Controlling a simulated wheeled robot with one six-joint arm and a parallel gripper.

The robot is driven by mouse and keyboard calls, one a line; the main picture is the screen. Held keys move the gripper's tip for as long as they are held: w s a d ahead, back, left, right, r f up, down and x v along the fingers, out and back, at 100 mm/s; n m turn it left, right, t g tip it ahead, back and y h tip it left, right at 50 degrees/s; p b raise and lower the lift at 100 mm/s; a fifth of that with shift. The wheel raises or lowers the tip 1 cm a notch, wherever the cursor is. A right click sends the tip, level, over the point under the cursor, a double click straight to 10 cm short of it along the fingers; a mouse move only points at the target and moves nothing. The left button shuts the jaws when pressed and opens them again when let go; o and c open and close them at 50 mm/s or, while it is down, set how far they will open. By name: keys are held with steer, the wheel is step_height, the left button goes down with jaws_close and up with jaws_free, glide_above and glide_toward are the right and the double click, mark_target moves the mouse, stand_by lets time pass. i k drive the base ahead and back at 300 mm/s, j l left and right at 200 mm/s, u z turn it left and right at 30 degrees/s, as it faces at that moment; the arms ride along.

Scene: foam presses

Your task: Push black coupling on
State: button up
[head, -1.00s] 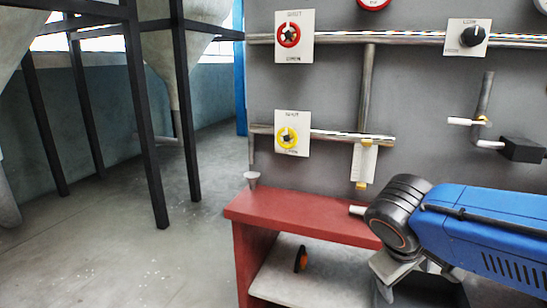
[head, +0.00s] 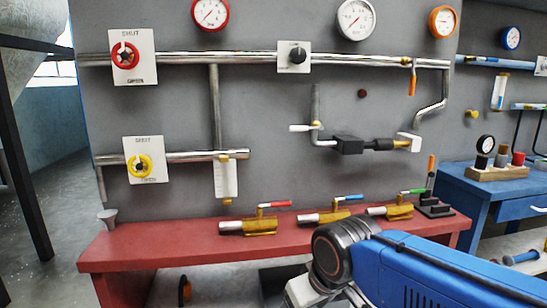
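On the grey wall panel, a dark cylindrical piece (head: 381,145) that looks like the black coupling lies level between a black block (head: 347,145) and a brass end (head: 402,144) with a white fitting (head: 416,142). It appears to touch the block on its left and the brass end on its right; at this size I cannot tell how far it is seated. A bent grey pipe (head: 316,105) comes down to the block, with a white-handled valve (head: 301,127) on it. My blue arm reaches in from the lower right, below the coupling. My gripper's fingers are not in view.
A red bench (head: 170,242) stands below the panel. A blue table (head: 480,188) with gauge and knobs is at right. Floor at left is open.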

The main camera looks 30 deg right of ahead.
mark_target(377, 145)
steer(key=z, duration=1.25)
